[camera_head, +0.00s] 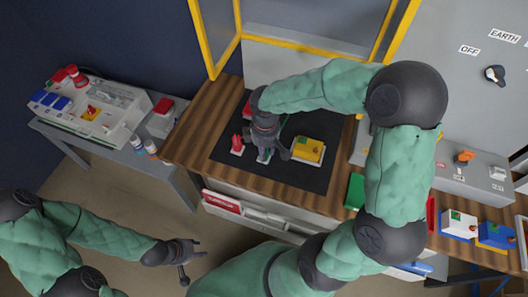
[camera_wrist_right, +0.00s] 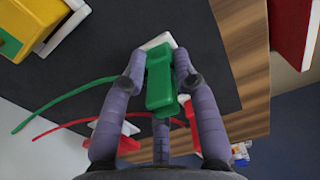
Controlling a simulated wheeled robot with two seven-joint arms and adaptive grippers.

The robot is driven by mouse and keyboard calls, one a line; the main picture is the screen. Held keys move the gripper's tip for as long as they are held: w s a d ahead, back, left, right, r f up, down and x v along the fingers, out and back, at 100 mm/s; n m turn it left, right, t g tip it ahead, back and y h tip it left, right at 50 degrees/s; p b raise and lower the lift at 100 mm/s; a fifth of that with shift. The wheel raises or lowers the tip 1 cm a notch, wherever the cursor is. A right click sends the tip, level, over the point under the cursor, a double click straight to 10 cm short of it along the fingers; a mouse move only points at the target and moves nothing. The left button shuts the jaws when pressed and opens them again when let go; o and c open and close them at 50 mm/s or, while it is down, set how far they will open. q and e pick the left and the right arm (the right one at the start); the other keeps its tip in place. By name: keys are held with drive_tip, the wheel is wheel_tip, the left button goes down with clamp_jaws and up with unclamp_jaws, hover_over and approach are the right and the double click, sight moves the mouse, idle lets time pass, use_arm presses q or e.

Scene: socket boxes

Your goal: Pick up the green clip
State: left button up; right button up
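The green clip (camera_wrist_right: 160,85) is between the fingers of my right gripper (camera_wrist_right: 159,68) in the wrist view, with both fingertips against its sides. A white piece (camera_wrist_right: 159,41) shows at its far end. In the head view, my right gripper (camera_head: 270,152) is low over the black mat, and the clip is mostly hidden by it. I cannot tell whether the clip is clear of the mat. A red clip (camera_head: 237,145) stands on the mat just left of the gripper. My left gripper (camera_head: 188,262) is open and empty, away from the table at lower left.
A yellow box (camera_head: 308,150) sits on the black mat (camera_head: 308,181), right of the gripper. A yellow frame (camera_head: 228,52) stands behind the wooden table (camera_head: 193,133). Green and red wires (camera_wrist_right: 62,103) curve across the mat. A switch panel (camera_head: 75,122) stands on a side table at left.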

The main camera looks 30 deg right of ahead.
drive_tip(key=shift+c, duration=0.4)
drive_tip(key=shift+r+p, duration=0.3)
drive_tip(key=shift+r, duration=0.4)
drive_tip(key=s+a+r+p, duration=0.1)
drive_tip(key=s+r+p, duration=0.1)
drive_tip(key=s+r, duration=0.1)
drive_tip(key=s+a+r+p, duration=0.2)
drive_tip(key=s+r, duration=0.2)
drive_tip(key=s, duration=0.1)
drive_tip(key=s+a+r+p, duration=0.1)
drive_tip(key=s+r+p, duration=0.1)
drive_tip(key=s+r, duration=0.2)
drive_tip(key=shift+s+a+r, duration=0.25)
drive_tip(key=shift+s+a, duration=0.1)
drive_tip(key=shift+s, duration=0.25)
